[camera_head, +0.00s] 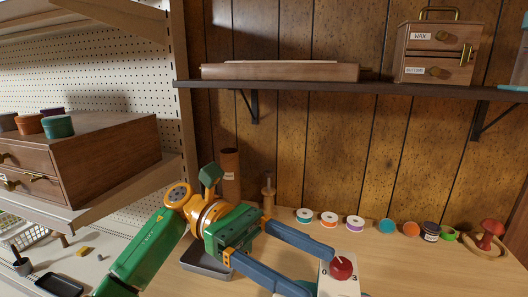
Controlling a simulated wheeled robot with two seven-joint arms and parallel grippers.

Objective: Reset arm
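My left arm comes in from the lower left, green with an orange wrist joint. My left gripper (320,272) has two blue fingers spread well apart with nothing visible between them. It is over the front part of the wooden table (385,262). One fingertip is close to, or overlaps in the picture, a white box (325,284) with a red knob (341,267) marked 0 and 3. I cannot tell whether they touch. My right gripper is not in view.
Several thread spools (329,219) and small pots line the table's back. A grey tray (208,262) lies under the arm. A wooden drawer unit (95,160) stands on the left shelf. A wall shelf (350,88) holds a drawer box (437,50). The table's right middle is clear.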

